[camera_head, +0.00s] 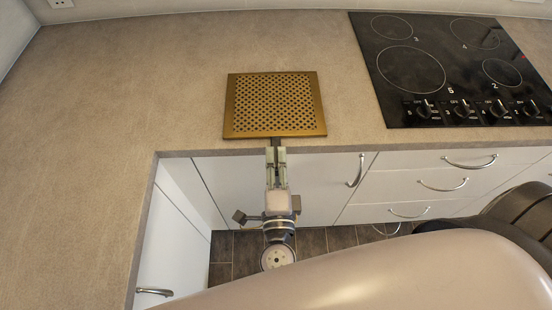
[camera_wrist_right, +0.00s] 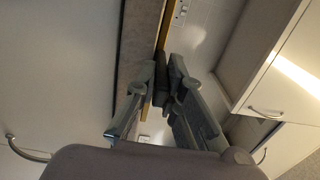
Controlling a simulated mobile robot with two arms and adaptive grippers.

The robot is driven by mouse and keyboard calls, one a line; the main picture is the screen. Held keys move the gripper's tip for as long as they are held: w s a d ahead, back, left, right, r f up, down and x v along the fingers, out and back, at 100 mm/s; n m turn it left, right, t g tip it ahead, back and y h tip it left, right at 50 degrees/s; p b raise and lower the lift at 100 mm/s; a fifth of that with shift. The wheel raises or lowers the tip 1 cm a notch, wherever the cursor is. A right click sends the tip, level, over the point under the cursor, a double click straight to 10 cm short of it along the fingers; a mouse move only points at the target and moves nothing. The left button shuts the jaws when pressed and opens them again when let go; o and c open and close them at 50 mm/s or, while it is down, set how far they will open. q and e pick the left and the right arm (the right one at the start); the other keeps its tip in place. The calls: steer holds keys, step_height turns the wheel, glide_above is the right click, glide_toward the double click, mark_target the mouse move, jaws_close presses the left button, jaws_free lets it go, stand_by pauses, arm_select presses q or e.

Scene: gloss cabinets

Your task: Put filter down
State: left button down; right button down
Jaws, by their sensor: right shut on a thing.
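The filter (camera_head: 275,104) is a flat, square, brass-coloured plate with rows of small holes. In the head view it shows over the front part of the countertop (camera_head: 130,90), left of the cooktop. My right gripper (camera_head: 276,150) is at the filter's near edge and shut on its short dark tab. In the right wrist view the fingers (camera_wrist_right: 168,88) close together, and the filter shows as a thin yellow edge (camera_wrist_right: 163,28) beyond them. I cannot tell whether the filter touches the counter. My left gripper is not in view.
A black cooktop (camera_head: 450,65) with several knobs lies to the right of the filter. White cabinets and drawers (camera_head: 420,180) with metal handles are below the counter edge. The countertop left of the filter is clear. Wall sockets (camera_head: 60,3) show at the back left.

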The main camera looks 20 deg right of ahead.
steer(key=c, duration=1.7)
jaws_free()
steer(key=shift+f, duration=0.1)
steer(key=shift+s, duration=0.1)
steer(key=shift+p+v, duration=1.3)
steer(key=shift+v, duration=4.65)
